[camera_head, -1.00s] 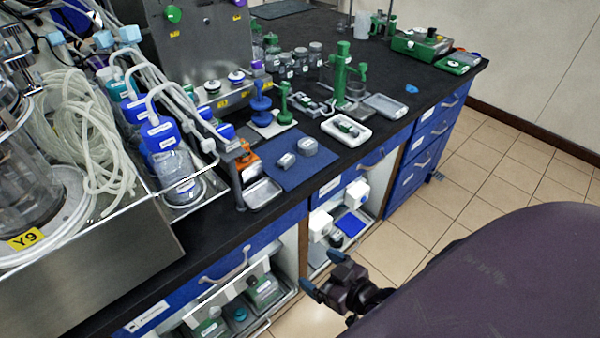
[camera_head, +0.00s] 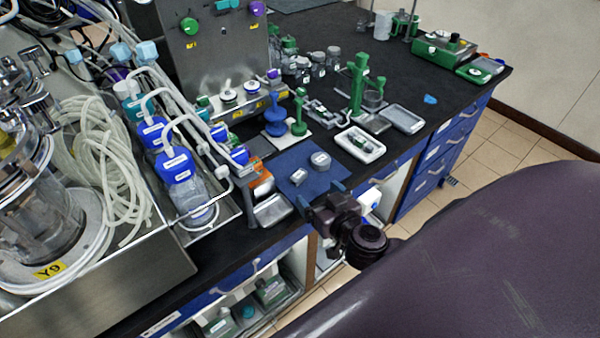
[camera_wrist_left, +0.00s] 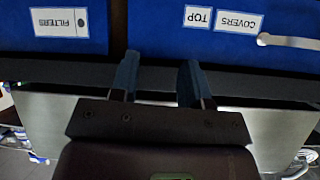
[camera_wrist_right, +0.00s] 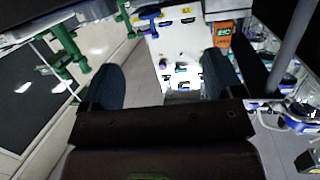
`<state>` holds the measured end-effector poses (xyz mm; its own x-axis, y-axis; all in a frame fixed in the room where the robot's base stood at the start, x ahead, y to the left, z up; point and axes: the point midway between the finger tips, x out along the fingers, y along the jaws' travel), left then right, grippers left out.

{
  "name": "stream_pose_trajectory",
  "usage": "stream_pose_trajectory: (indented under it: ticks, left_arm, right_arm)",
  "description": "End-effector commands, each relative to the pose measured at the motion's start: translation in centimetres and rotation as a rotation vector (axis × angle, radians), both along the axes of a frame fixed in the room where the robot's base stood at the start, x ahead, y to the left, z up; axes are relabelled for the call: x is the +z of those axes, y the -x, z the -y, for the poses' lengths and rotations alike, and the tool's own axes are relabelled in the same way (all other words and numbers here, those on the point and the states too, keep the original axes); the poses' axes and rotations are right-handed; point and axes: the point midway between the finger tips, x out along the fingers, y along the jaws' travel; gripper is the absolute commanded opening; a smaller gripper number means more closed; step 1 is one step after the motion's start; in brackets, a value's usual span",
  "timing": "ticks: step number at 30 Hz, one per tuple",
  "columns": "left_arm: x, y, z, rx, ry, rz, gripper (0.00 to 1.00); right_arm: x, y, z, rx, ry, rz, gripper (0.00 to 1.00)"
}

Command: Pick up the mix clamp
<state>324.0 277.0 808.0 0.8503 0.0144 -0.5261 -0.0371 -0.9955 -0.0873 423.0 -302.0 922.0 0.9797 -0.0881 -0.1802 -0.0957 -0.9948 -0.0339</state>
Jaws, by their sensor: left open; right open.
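I cannot tell for sure which thing is the mix clamp. A small dark and green item (camera_head: 361,144) lies in a white tray (camera_head: 345,149) on the bench, and its label is too small to read. My right gripper (camera_head: 320,196) is open and empty at the bench's front edge, by the near corner of a blue mat (camera_head: 284,162). The white tray is beyond it, up and to the right. The right wrist view shows its two fingers (camera_wrist_right: 161,62) wide apart. My left gripper (camera_wrist_left: 157,72) is open and empty, facing blue drawer fronts; the head view does not show it.
Two grey lidded pieces (camera_head: 320,160) sit on the mat. An orange-backed block (camera_head: 262,184) and a metal tray (camera_head: 272,210) stand left of my right gripper. Green stands (camera_head: 356,88) and blue-capped bottles (camera_head: 180,170) rise nearby. Drawers (camera_wrist_left: 68,22) bear labels.

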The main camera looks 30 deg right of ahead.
Motion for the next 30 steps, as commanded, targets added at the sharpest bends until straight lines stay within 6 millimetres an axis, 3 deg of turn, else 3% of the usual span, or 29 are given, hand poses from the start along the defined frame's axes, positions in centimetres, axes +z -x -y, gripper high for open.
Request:
stream_pose_trajectory:
  ticks: [8,18,26,30]
  left_arm:
    - [0.1,0.3,0.0,0.003,0.001,-0.009,0.43]
    - [-0.4,0.0,0.1,0.002,0.002,-0.005,0.43]
    - [-0.3,-0.3,0.1,-0.001,0.003,0.003,0.43]
    - [-0.8,-0.3,0.1,-0.001,0.003,0.000,0.43]
  right_arm:
    - [-0.8,-0.2,0.7,-0.021,0.022,-0.116,0.86]
    - [-2.2,-4.3,1.2,-0.022,0.021,-0.122,0.86]
    - [-2.7,-5.8,1.4,-0.022,0.020,-0.121,0.86]
    - [-3.4,-7.6,1.6,-0.023,0.018,-0.121,0.86]
